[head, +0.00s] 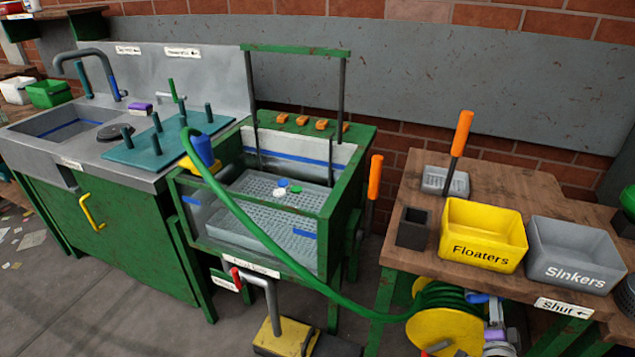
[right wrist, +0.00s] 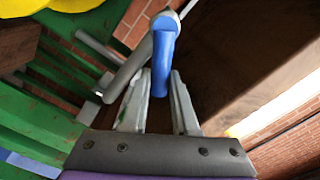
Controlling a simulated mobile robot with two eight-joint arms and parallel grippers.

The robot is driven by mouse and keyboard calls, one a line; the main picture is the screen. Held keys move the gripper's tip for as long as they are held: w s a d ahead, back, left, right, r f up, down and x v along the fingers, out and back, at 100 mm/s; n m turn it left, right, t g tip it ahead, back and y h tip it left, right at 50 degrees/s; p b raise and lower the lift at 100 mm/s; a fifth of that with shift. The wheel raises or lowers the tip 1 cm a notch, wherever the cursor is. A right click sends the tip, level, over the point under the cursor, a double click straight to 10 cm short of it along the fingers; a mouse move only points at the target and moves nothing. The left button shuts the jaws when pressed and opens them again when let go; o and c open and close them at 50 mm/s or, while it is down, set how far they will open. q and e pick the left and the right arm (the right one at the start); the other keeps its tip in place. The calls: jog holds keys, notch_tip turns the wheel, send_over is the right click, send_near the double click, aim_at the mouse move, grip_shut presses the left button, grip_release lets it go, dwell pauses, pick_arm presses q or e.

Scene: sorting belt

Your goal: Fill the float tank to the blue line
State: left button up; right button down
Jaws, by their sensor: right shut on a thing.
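The float tank (head: 325,232) is a green-framed clear tank with a blue line on its back wall and short blue marks on its front. A grey perforated tray (head: 262,212) shows inside with a few small caps; I cannot make out a water level. A green hose (head: 270,255) runs from the reel to a blue nozzle (head: 202,150) hooked at the tank's left rim. My right gripper (head: 492,318) is low by the reel, under the wooden table. In the right wrist view its fingers (right wrist: 158,85) are shut on a blue valve lever (right wrist: 163,60). My left gripper is not in view.
The yellow hose reel (head: 440,335) sits under the table's edge, close to my right gripper. A "Shut" label (head: 563,308) with an arrow is on that edge. The Floaters bin (head: 483,236) and Sinkers bin (head: 572,256) stand above. A red-handled drain pipe (head: 262,288) is below the tank.

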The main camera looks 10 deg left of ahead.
jog(key=shift+w+a+r+n, duration=0.1)
jog(key=shift+a+r+n, duration=0.2)
jog(key=shift+n, duration=0.5)
jog(key=shift+w+a+r+n, duration=0.1)
jog(key=shift+a+r+n, duration=0.15)
jog(key=shift+n, duration=0.5)
jog(key=shift+a+r+n, duration=0.2)
jog(key=shift+a+n, duration=0.05)
jog(key=shift+n, duration=0.5)
jog(key=shift+a+r+n+b, duration=0.15)
jog(key=shift+a+n+b, duration=0.1)
jog(key=shift+n+b, duration=0.2)
dwell(0.7)
